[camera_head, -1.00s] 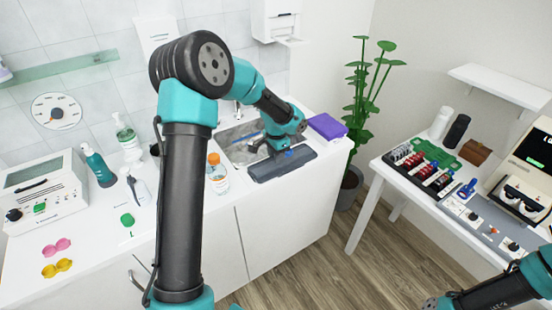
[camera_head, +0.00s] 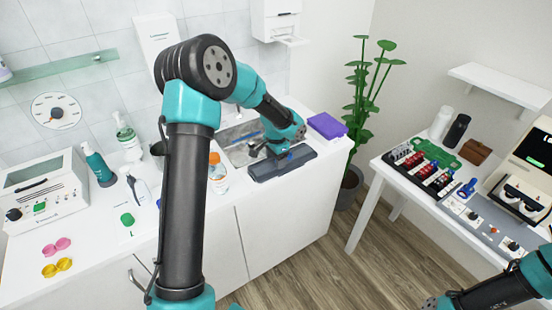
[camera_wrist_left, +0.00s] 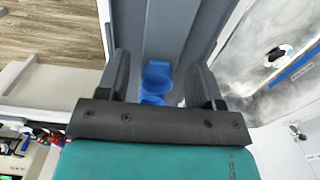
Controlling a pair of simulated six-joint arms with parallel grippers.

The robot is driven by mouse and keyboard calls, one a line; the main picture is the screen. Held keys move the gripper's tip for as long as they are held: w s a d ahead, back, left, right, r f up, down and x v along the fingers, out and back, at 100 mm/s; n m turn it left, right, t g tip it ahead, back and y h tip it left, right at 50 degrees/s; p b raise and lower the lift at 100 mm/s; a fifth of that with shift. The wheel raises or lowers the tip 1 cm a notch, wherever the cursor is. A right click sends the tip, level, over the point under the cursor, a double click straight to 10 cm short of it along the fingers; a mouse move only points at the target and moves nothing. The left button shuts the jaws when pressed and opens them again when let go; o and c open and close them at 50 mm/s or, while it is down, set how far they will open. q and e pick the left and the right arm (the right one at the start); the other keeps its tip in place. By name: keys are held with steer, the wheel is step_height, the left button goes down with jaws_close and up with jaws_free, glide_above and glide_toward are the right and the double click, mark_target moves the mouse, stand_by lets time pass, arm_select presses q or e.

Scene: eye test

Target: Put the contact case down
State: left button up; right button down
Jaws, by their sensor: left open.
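A blue contact case (camera_wrist_left: 157,76) lies on the grey tray (camera_wrist_left: 172,25), between the fingers of my left gripper (camera_wrist_left: 160,62) in the left wrist view. The fingers are open, with a gap on each side of the case. In the head view my left gripper (camera_head: 282,158) is low over the grey tray (camera_head: 262,174) at the sink's front edge, and the arm hides most of the case. A pink case (camera_head: 57,245) and a yellow case (camera_head: 57,267) sit at the counter's left. My right arm shows at the lower right, its gripper out of frame.
The sink (camera_head: 238,150) is behind the tray. A purple box (camera_head: 327,126) stands to the right, and an orange-capped bottle (camera_head: 217,178) to the left. A plant (camera_head: 365,100) stands beyond the counter, before a side table with instruments.

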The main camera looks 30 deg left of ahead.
arm_select(q)
steer(key=shift+r, duration=0.15)
step_height(320, 180, up, 12)
stand_by(0.5)
stand_by(0.6)
